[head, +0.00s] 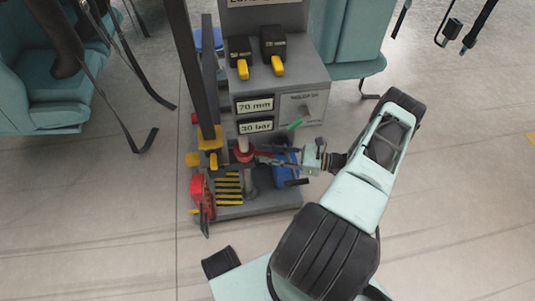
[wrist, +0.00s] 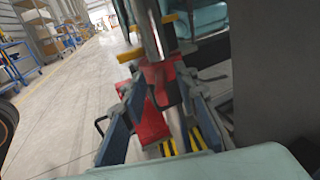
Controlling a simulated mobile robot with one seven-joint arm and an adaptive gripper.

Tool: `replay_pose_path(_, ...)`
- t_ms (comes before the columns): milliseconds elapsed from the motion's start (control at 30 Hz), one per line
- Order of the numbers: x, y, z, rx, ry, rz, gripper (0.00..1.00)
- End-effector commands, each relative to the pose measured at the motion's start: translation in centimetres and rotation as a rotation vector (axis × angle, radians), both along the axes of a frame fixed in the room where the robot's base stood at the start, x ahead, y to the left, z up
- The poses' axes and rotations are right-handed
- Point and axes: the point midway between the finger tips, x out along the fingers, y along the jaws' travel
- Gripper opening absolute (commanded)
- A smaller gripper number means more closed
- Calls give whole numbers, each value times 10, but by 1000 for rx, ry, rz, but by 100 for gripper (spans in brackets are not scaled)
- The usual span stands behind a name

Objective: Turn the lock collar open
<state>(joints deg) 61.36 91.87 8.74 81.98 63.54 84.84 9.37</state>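The lock collar appears to be the red ring (head: 243,154) on the upright post at the front of the grey stand, below the "30 bar" label. My gripper (head: 262,154) reaches it from the right, with its fingertips at the collar. In the wrist view my gripper (wrist: 158,92) has its two blue-grey fingers spread wide, one on each side of the red collar (wrist: 166,78). Whether the fingertips touch the collar cannot be told. The fingers hide part of it.
The grey stand (head: 300,82) carries two black valves with yellow handles and a green-tipped lever (head: 295,125). A yellow clamp (head: 208,140) sits left of the collar. A red reel (head: 201,195) and a blue container (head: 285,165) stand low on the base. Teal seats flank the stand.

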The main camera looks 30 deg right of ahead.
Motion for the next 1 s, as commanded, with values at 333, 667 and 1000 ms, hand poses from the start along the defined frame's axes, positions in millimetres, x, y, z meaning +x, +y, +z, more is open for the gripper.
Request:
replay_pose_path(333, 4, 5, 0, -2, 0, 0, 28)
replay_pose_path(667, 4, 5, 0, -2, 0, 0, 0)
replay_pose_path(1000, 3, 5, 0, -2, 1, 0, 0)
